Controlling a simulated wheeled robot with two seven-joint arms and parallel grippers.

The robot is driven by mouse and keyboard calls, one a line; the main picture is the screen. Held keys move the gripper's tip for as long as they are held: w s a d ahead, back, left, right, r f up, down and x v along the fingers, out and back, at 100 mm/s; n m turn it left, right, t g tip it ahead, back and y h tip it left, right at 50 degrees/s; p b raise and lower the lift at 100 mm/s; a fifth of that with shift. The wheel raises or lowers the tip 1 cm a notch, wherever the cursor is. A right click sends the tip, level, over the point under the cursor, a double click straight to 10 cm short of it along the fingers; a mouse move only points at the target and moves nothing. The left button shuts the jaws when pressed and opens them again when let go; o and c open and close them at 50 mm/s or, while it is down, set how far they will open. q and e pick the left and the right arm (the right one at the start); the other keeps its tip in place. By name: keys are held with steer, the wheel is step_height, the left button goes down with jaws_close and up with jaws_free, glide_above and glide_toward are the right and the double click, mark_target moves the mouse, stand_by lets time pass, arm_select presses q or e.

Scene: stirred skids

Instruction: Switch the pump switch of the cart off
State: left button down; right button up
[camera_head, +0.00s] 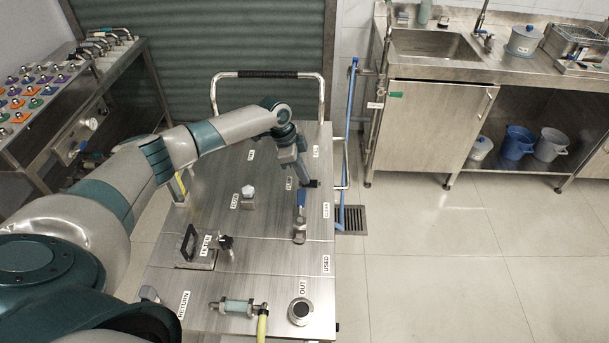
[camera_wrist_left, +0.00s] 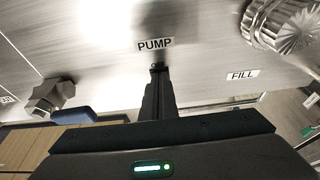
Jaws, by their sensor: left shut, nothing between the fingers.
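The cart (camera_head: 270,215) has a brushed steel top with labels and fittings. Its PUMP label (camera_head: 289,183) is beside my left gripper (camera_head: 312,183), which reaches down over the far right part of the top. In the wrist view, my left gripper's dark fingers (camera_wrist_left: 158,72) are together and empty. Their tips are just below the PUMP label (camera_wrist_left: 155,44). I cannot make out the pump switch; the fingers seem to cover its place. I cannot tell whether they touch it or which way it is set. My right gripper is not in view.
A blue-handled valve (camera_head: 301,199) is close to my left gripper; its handle (camera_wrist_left: 72,117) shows in the wrist view. A ribbed knob (camera_wrist_left: 288,28) is near the FILL label. A FLOW knob (camera_head: 248,192) and black-handled filter lid (camera_head: 190,243) are on the top. Open floor is right.

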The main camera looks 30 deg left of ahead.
arm_select(q)
steer(key=shift+w+d+r, duration=0.1)
steer(key=shift+d, duration=0.1)
steer(key=shift+w+d+r+p, duration=0.25)
steer(key=shift+w+d+p, duration=0.05)
steer(key=shift+d, duration=0.25)
stand_by(0.4)
